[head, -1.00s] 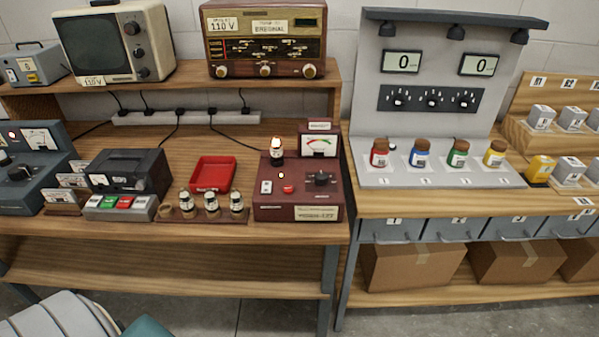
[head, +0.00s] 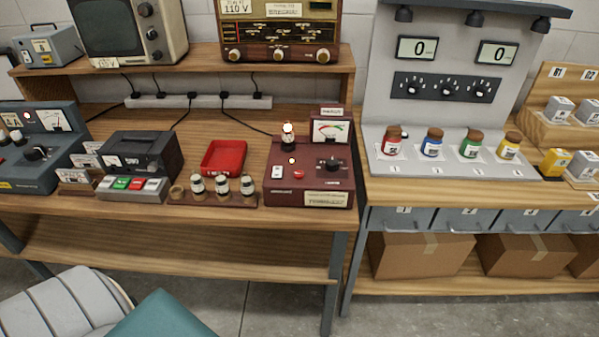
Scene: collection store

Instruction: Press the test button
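A maroon tester (head: 309,192) stands at the right end of the wooden bench. Its low red button (head: 299,174) is on the sloped front, between a white switch (head: 277,172) and a black knob (head: 332,164). A small lamp (head: 292,160) glows above the button. A tube (head: 288,132) stands in the tester's top, and a meter (head: 331,130) rises at its back right. I cannot read lettering on the button. Neither of my grippers is in view.
Left of the tester are a rack of several tubes (head: 221,189), a red tray (head: 224,157) and a box with coloured keys (head: 134,184). A grey panel with jars (head: 392,141) stands right. A grey ribbed thing and a teal surface (head: 165,315) are low in front.

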